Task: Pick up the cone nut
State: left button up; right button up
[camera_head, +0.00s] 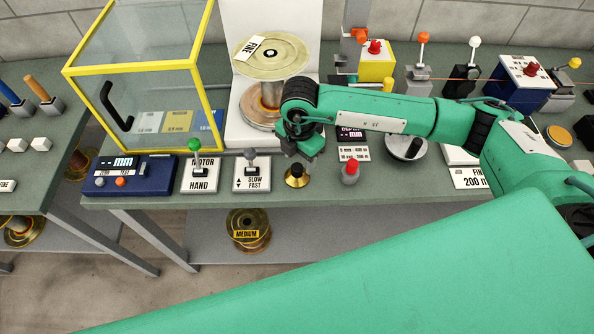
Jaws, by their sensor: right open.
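The cone nut (296,179) is a small brass-coloured piece with a dark top. It stands on the bench near the front edge, right of the SLOW/FAST lever box. My right gripper (301,158) hangs just above it, pointing down, open. Its fingers are small and dark here, and I cannot tell whether they touch the nut's top. My left gripper is not in view.
The SLOW/FAST lever box (252,172) is close on the left and a red button (350,173) close on the right. The FINE spool (271,57) stands behind on a white stand. A yellow-framed clear box (138,68) is further left.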

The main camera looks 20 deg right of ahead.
aim_at(297, 167)
jog(key=f, duration=0.1)
jog(key=f+p, duration=0.2)
jog(key=f, duration=0.1)
jog(key=shift+w+a, duration=0.1)
jog(key=shift+a, duration=0.15)
jog(key=shift+f, duration=0.3)
jog(key=c, duration=1.2)
